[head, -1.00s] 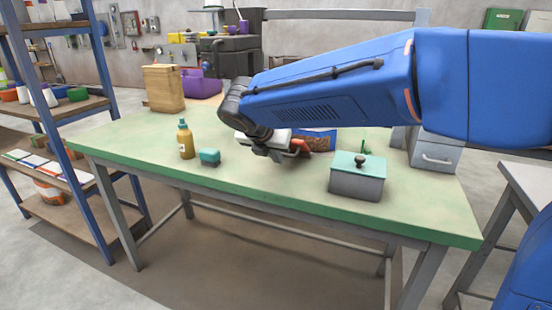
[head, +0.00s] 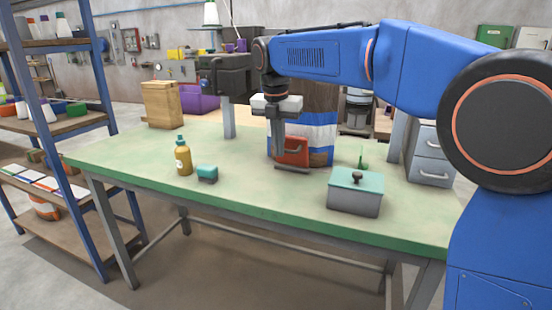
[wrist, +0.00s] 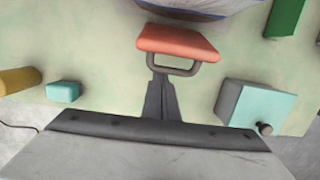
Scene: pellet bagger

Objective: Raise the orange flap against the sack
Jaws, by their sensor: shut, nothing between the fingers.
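The orange flap (head: 295,152) stands up from a dark base strip at the foot of the sack (head: 322,140). I cannot tell whether it touches the sack. In the wrist view the flap (wrist: 178,42) shows near the top, with its grey loop handle (wrist: 174,70) on the near side. The sack (wrist: 200,6) shows only at the top edge there. My gripper (head: 277,145) points down in front of the flap's left part. Its fingers (wrist: 160,82) are shut and empty, with tips close to the handle; contact is unclear.
A lidded grey box (head: 355,195) stands to the right on the green table (head: 250,205). A small green item (head: 363,158) stands behind it. A mustard bottle (head: 183,160) and a teal block (head: 207,174) stand to the left. The front middle of the table is clear.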

